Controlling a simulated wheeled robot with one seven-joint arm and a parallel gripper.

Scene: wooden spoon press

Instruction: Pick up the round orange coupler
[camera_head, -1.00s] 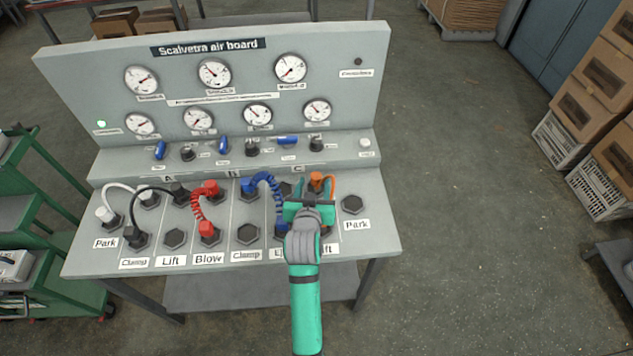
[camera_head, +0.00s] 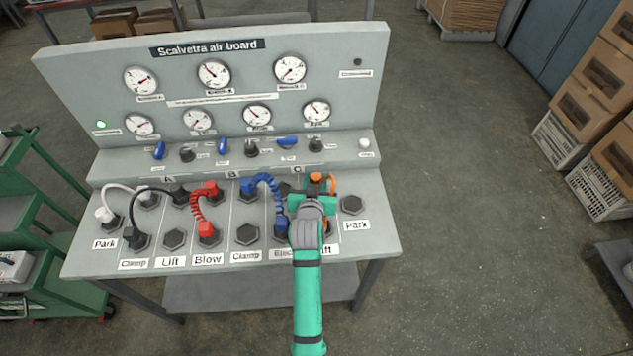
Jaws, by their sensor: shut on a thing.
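An orange coupler (camera_head: 316,177) shows just beyond my gripper, under section C of the air board's sloped panel. An orange hose (camera_head: 331,184) curves down from it on the right and passes behind my gripper. My gripper (camera_head: 312,205), teal with a grey wrist, is low over the panel, right of the blue coiled hose. It is shut on an orange coupler at the hose's near end. The fingertips and the held part are hidden by the hand, so its shape and whether it still sits in a socket cannot be seen.
The blue coiled hose (camera_head: 269,190) runs close on the left of my gripper. A red coiled hose (camera_head: 197,208), a black hose (camera_head: 146,191) and a white hose (camera_head: 121,187) are farther left. An empty Park socket (camera_head: 352,204) is on the right. Gauges and knobs line the board behind.

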